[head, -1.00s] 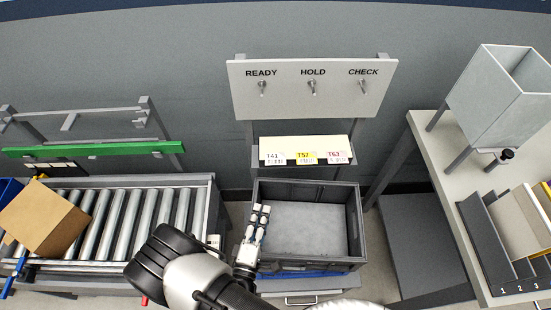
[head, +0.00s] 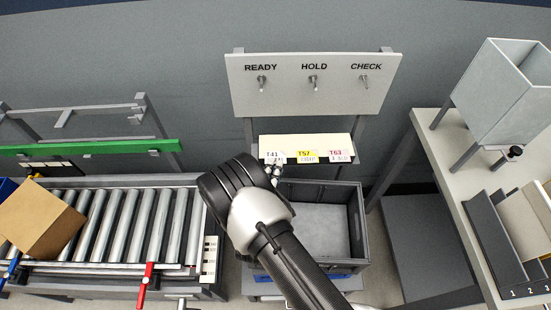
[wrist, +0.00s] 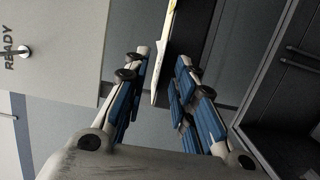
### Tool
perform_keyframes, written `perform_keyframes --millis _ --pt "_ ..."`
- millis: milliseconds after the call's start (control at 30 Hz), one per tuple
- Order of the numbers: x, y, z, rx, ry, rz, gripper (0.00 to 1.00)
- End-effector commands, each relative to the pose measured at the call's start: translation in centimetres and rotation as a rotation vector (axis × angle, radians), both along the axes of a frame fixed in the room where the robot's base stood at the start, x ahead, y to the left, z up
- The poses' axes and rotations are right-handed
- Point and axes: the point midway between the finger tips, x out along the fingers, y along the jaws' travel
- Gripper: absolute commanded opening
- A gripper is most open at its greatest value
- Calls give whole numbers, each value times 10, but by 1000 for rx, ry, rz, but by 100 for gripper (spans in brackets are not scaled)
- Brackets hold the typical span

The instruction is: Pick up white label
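The white label (head: 272,155), printed T41, hangs at the left end of a cream ledge (head: 305,142), below the sign board. A yellow label (head: 307,156) marked T57 and a pink label (head: 338,155) marked T63 hang to its right. My gripper (head: 276,170) is just below the white label in the head view, partly hidden behind my own wrist. In the wrist view my gripper (wrist: 163,60) is open, with a gap between its blue-padded fingers. A thin pale edge (wrist: 160,65) shows in that gap; I cannot tell if a finger touches it.
A sign board (head: 312,85) with READY, HOLD and CHECK hooks stands above the ledge. A dark crate (head: 357,225) stands below. A roller conveyor with a cardboard box (head: 40,220) is at left. A bench with a hopper (head: 505,95) is at right.

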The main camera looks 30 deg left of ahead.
Motion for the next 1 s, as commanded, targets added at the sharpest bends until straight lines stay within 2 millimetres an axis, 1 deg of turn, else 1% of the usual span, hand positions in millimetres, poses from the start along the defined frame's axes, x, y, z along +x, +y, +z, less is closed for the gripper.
perform_keyframes --millis 33,133,367,767,1000 --pt "7 1 -1 3 0 -3 25" --pt "15 4 -1 2 0 -1 25" --pt "16 4 0 0 0 0 25" --pt "16 4 0 0 1 0 0" --pt "16 4 0 0 1 0 0"
